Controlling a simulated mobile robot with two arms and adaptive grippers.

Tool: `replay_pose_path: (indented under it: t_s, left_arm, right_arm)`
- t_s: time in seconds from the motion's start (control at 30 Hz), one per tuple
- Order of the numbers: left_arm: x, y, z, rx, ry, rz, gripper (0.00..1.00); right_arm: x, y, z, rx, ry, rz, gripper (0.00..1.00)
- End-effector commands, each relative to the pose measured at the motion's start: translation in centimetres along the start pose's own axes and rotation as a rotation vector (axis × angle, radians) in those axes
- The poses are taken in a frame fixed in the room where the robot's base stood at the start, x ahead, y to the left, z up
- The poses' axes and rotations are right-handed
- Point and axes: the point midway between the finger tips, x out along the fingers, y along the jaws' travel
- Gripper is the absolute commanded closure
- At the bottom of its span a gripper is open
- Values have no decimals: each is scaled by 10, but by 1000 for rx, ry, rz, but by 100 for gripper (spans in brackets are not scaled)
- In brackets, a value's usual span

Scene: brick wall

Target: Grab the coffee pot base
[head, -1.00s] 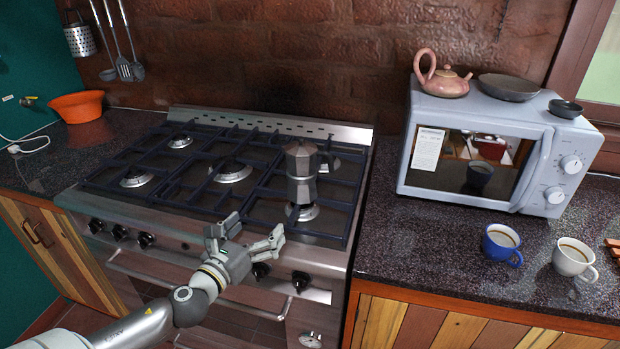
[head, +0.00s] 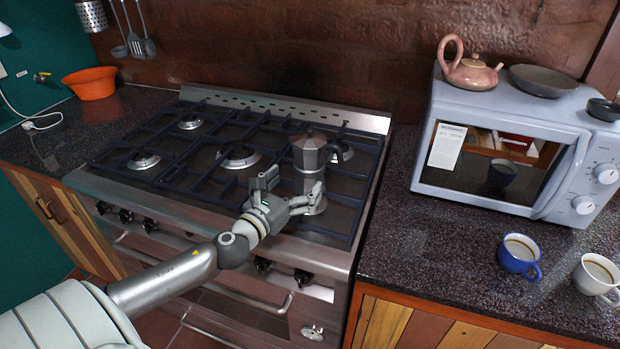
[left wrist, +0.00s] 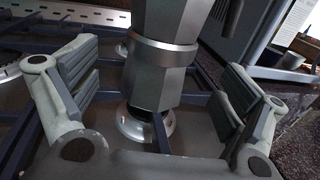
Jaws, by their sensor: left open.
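A grey metal moka coffee pot (head: 311,158) stands upright on the right front part of the stove's grate. Its faceted base (left wrist: 160,75) fills the middle of the left wrist view, below a shiny ring. My left gripper (head: 290,190) is open just in front of the pot. In the left wrist view its two fingers (left wrist: 158,85) stand on either side of the base, with visible gaps, so they do not touch it. The pot's top is cut off in that view. My right gripper is not in view.
The stove (head: 110,178) has several burners under dark grates. A microwave (head: 590,140) stands to the right, with a pink teapot (head: 470,73) and bowls on top. A blue mug (head: 517,262) and a white mug (head: 594,277) stand on the right counter. An orange bowl (head: 90,84) is at the left.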

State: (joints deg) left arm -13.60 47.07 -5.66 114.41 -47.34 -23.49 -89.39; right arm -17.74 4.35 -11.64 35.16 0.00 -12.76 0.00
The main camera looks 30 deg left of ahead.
Motion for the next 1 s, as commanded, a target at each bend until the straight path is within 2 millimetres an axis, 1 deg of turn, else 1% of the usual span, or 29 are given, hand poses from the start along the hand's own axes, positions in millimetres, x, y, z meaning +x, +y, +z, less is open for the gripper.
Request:
replay_pose_path:
  t_s: [0.1, 0.2, 0.3, 0.43, 0.57, 0.77, 0.8, 0.87, 1.0]
  left_arm:
    - [7, 0, 2, -1, 0, 0, 5]
    - [19, 0, 5, -1, -2, 0, 5]
    - [33, 1, 6, -2, -2, 1, 5]
    - [46, 0, 4, -1, 0, 0, 5]
    - [52, 0, 3, -1, 1, 0, 5]
    - [52, 0, 2, 0, 1, -1, 5]
    - [52, 0, 2, 0, 1, -1, 7]
    - [52, 0, 2, 0, 1, -1, 14]
    - [52, 0, 2, 0, 1, -1, 32]
  right_arm:
    - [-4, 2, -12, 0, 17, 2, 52]
    - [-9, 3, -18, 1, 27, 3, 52]
    - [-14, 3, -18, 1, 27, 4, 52]
    - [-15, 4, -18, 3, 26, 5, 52]
    - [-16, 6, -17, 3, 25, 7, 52]
    - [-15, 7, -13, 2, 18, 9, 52]
    - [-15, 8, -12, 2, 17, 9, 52]
    - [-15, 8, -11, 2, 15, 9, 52]
    - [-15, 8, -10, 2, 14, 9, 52]
